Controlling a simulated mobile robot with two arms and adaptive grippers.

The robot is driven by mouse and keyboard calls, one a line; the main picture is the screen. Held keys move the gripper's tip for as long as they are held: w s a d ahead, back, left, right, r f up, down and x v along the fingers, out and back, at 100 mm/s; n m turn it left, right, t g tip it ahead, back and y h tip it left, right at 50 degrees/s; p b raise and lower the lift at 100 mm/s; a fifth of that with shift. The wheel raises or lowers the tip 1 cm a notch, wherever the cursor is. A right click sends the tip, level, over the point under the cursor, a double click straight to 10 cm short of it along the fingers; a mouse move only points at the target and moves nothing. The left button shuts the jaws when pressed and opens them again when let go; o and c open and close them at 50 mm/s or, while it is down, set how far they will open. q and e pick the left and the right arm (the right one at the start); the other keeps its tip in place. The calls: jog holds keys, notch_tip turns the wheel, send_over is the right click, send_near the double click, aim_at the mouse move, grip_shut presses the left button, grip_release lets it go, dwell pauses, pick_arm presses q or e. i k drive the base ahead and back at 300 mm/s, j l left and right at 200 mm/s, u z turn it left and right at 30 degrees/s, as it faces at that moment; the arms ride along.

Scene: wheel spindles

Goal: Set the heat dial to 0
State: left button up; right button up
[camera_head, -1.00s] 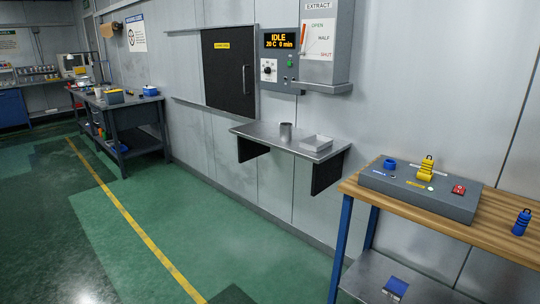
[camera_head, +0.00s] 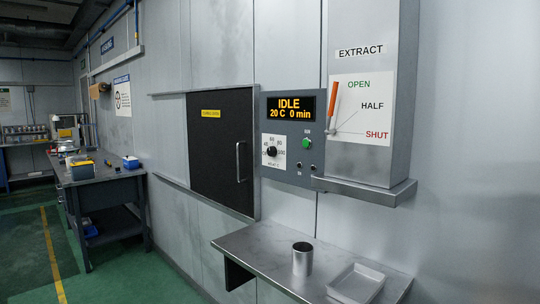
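The heat dial (camera_head: 271,151) is a round black knob on a white scale plate. It sits at the lower left of a grey control panel (camera_head: 310,170) on the wall. The scale has several printed numbers, but the knob's pointer is too small to read. The panel's display (camera_head: 289,108) reads "IDLE 20 C 0 min" in orange. A green button (camera_head: 306,142) is to the right of the dial. Neither of my grippers is in view.
A dark sliding door (camera_head: 222,150) with a handle is left of the panel. The extract lever (camera_head: 333,104) is right of it, pointing near OPEN. A metal shelf (camera_head: 262,243) below holds a cup (camera_head: 302,259) and a tray (camera_head: 356,282). A workbench (camera_head: 105,185) stands left.

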aim_at(272, 151)
jog(key=i+j, duration=0.35)
jog(key=j, duration=0.2)
jog(key=i+j+u, duration=0.1)
jog(key=i+j, duration=0.25)
jog(key=j, duration=0.15)
